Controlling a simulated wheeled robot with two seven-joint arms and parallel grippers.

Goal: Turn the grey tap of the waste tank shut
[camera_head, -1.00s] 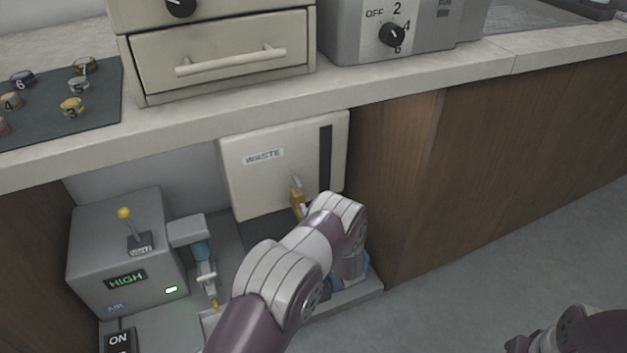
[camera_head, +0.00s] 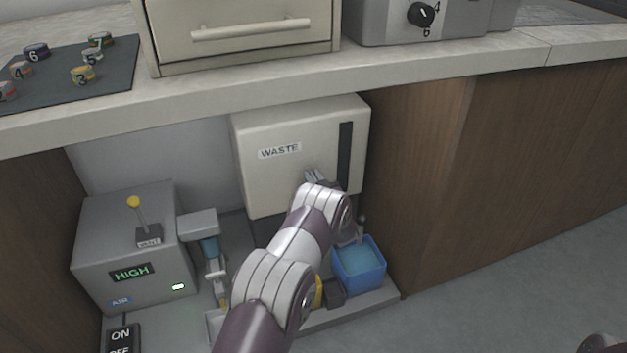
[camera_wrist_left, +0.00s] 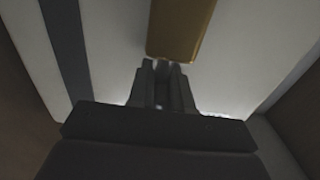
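The waste tank (camera_head: 258,185) is a cream box with a WASTE label and a dark vertical strip, under the counter. A small grey piece (camera_head: 316,177) shows on its front just above my left wrist; I cannot tell tap handle from fingertips there. In the left wrist view a brass part (camera_wrist_left: 181,28), seemingly the tap's body, lies just beyond my left gripper (camera_wrist_left: 163,82). Its dark fingers are close together with a narrow gap. Whether they grip the grey tap is unclear. My left wrist hides the tap's lower part.
A blue container (camera_head: 372,277) with light blue liquid stands below the tank, right of my wrist. A grey box (camera_head: 95,248) reading HIGH, with a yellow-knobbed lever, is at left. The counter edge (camera_head: 195,100) overhangs. A brown panel (camera_head: 415,185) bounds the right.

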